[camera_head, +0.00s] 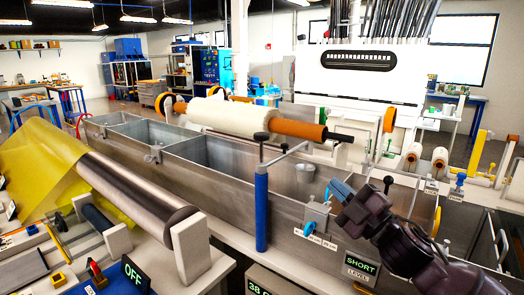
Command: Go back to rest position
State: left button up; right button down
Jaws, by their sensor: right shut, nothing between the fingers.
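My right arm comes in from the lower right. Its gripper (341,189) has blue fingers and is shut and empty, in front of the metal resin bath (215,185). It hides part of the bath's front wall near the right end. I cannot tell whether it touches the bath. My left gripper is not in view.
A blue upright post (261,210) with a metal rod stands at the bath's front. A large steel roller (135,195) with yellow film (45,165) lies at left. A white roll with orange ends (225,115) spans behind the bath. A "SHORT LEVEL" display (361,266) is at the lower right.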

jog(key=s+d+f+m+g+h, duration=0.1)
jog(key=s+d+f+m+h, duration=0.3)
jog(key=f, duration=0.5)
jog(key=s+d+f+m+h, duration=0.1)
jog(key=f+m+h, duration=0.2)
jog(key=f+m, duration=0.35)
jog(key=s+d+f+m+g+h, duration=0.1)
jog(key=s+d+f+m+h, duration=0.2)
jog(key=f, duration=0.8)
jog(key=s+d+f+m+g+h, duration=0.1)
jog(key=s+d+f+m+g, duration=0.1)
jog(key=s+f, duration=0.6)
jog(key=s+d+f+m+g+h, duration=0.2)
jog(key=s+f+m, duration=0.1)
jog(key=s+f, duration=0.6)
jog(key=s, duration=0.4)
jog(key=shift+s+m+g+h, duration=0.2)
jog(key=shift+m+g+h, duration=0.1)
jog(key=shift+m, duration=0.05)
